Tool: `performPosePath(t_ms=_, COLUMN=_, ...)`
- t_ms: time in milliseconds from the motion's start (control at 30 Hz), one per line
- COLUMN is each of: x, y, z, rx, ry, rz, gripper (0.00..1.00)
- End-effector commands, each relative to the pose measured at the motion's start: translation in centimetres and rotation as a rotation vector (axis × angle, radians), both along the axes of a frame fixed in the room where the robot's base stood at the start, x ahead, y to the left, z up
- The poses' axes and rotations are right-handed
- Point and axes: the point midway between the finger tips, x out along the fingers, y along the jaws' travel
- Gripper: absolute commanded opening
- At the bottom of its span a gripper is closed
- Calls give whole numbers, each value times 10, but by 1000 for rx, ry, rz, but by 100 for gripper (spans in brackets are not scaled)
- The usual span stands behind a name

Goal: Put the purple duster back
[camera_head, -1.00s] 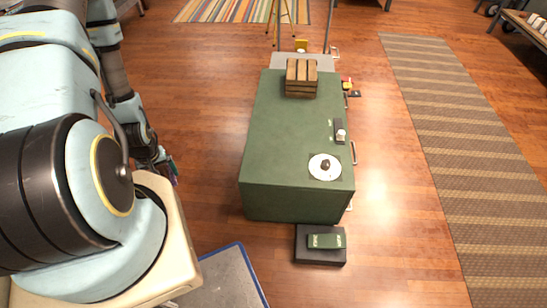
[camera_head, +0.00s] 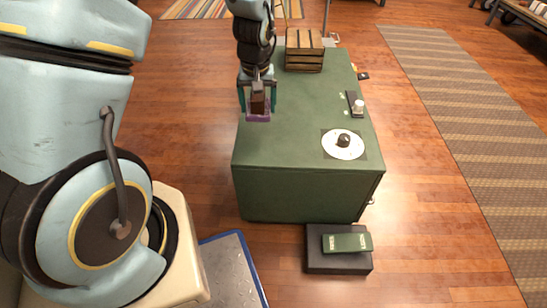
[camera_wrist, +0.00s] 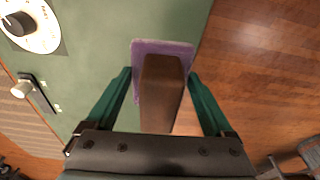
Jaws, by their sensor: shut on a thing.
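My gripper (camera_head: 257,97) is shut on the purple duster (camera_head: 258,117), which has a brown block-like handle and a flat purple pad. In the head view the duster is over the left edge of the green cabinet top (camera_head: 300,150). In the wrist view the brown handle (camera_wrist: 161,85) sits between my teal fingers, with the purple pad (camera_wrist: 148,47) beyond it. The pad overlaps the boundary between green top and wooden floor. I cannot tell whether the pad touches the top.
On the cabinet top stand a wooden crate (camera_head: 304,51) at the back, a white dial with a black knob (camera_head: 343,144) and a small switch (camera_head: 357,104) at the right. A black box with a green pedal (camera_head: 346,242) lies on the floor in front. The middle of the top is clear.

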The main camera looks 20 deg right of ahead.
Motion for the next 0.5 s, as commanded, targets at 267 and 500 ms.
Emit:
performPosePath(t_ms=267, x=-26, y=-33, z=-5, rx=-6, ry=5, rz=-50, gripper=26)
performPosePath(t_ms=500, x=-28, y=-34, z=-44, rx=-2, ry=8, rz=-52, gripper=26)
